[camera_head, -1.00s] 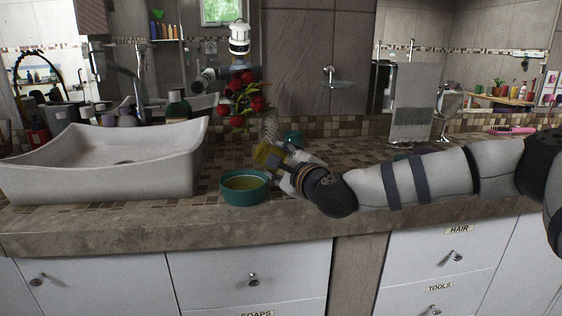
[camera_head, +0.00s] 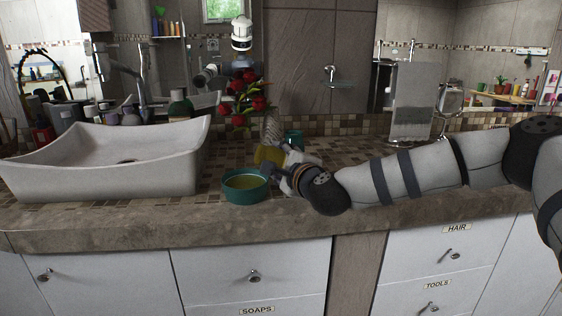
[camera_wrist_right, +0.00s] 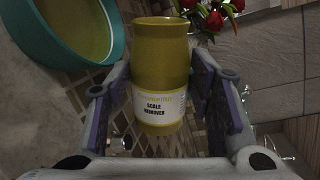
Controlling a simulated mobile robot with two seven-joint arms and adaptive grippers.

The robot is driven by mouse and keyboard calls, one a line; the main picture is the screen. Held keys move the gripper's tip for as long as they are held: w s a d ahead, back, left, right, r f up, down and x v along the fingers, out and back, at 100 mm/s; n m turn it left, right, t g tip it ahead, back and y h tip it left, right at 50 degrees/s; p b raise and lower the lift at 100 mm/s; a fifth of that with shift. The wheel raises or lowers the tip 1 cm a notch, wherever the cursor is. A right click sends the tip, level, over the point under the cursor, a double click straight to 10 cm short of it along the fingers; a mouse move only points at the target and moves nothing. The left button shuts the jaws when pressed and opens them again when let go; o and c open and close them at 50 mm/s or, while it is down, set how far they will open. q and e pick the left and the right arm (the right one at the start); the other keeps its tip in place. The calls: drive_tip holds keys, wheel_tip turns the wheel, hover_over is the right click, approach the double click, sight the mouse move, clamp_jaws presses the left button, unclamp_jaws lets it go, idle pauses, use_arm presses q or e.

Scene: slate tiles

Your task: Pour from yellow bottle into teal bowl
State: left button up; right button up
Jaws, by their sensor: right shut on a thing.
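The yellow bottle (camera_head: 268,155) is held just behind and to the right of the teal bowl (camera_head: 246,195), partly hidden by my right gripper (camera_head: 282,168). In the right wrist view the bottle (camera_wrist_right: 160,62) sits between both fingers of the right gripper (camera_wrist_right: 160,100), which is shut on it. Its white label reads "SCALE REMOVER". It looks about upright in the head view. The teal bowl stands on the counter near the front edge, with yellow liquid in it; it also shows at the upper left of the wrist view (camera_wrist_right: 117,40). My left gripper is not in view.
A white basin (camera_head: 100,165) fills the counter's left side. A grey towel (camera_head: 411,105) hangs at the back right.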

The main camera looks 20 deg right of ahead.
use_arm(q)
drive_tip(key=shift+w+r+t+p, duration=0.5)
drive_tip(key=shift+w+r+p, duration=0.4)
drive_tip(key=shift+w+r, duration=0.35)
use_arm(e)
drive_tip(key=shift+a+r+n+h, duration=0.2)
drive_tip(key=shift+r+n, duration=0.05)
drive_tip(key=shift+n, duration=0.45)
drive_tip(key=shift+a+r+n+h, duration=0.15)
drive_tip(key=shift+r+n+h, duration=0.1)
drive_tip(key=shift+n, duration=0.45)
